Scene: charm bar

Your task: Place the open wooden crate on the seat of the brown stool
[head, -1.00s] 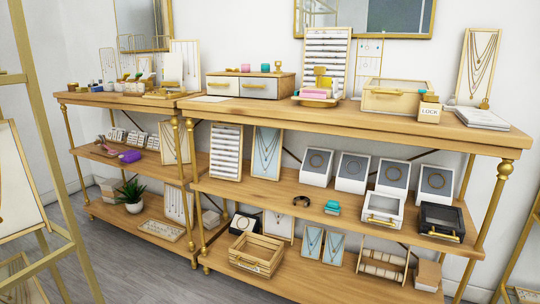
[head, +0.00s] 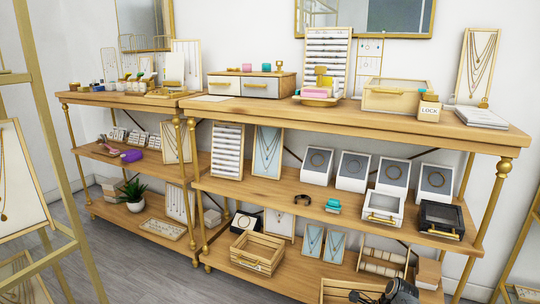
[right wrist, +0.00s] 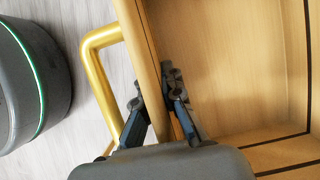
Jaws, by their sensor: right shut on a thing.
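My right gripper (right wrist: 153,88) is shut on the wall of an open wooden crate (right wrist: 225,70), one finger on each side of its rim, in the right wrist view. A gold handle (right wrist: 98,52) sticks out from the crate's outer side. In the head view the held crate (head: 338,287) shows at the bottom edge, partly cut off, with my right gripper (head: 368,297) at its right. A similar wooden crate (head: 257,253) stands on the lower shelf. The brown stool is not in view. My left gripper is not in view.
The wooden shelf unit (head: 340,118) is full of jewellery boxes and stands. A gold easel (head: 45,130) stands at the left. Grey floor (head: 130,262) shows free at the lower left.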

